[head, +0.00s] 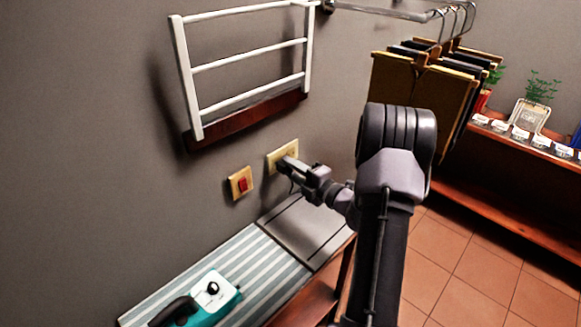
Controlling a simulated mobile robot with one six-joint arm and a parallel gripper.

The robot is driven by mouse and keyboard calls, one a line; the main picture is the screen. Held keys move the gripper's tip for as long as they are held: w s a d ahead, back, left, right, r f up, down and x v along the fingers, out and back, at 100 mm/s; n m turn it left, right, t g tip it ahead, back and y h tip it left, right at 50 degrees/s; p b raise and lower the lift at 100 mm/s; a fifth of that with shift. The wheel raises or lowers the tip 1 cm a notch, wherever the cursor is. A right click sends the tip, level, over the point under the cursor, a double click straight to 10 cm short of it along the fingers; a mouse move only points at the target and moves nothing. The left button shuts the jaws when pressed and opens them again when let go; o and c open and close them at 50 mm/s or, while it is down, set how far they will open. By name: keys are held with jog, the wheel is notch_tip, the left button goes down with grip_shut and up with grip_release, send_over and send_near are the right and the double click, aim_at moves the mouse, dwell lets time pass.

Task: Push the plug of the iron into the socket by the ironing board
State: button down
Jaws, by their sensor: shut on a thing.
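The socket (273,160) is a cream plate on the grey wall above the far end of the ironing board. My gripper (288,165) is at the right part of the socket plate, shut on the plug, which is small, dark and mostly hidden by the fingers. I cannot tell whether the plug is in the socket or just in front of it. The teal and white iron (212,293) with a dark handle is on the striped ironing board (258,262) at the bottom. The iron's cord is not clearly visible.
A red switch (243,184) on a cream plate is left of the socket. A white rack (247,66) hangs above it. Clothes on hangers (418,88) and a wooden shelf (500,212) with small items are at the right. Tiled floor (470,270) is free.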

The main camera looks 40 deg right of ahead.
jog(key=shift+w, duration=0.45)
dwell(0.4)
jog(key=c, duration=1)
grip_release()
jog(key=s+p, duration=0.1)
jog(key=s, duration=0.4)
jog(key=s+d+p, duration=0.1)
jog(key=s+p, duration=0.1)
jog(key=s, duration=0.4)
jog(key=s+p, duration=0.1)
jog(key=s, duration=0.5)
jog(key=shift+s+d, duration=0.15)
jog(key=shift+s, duration=0.05)
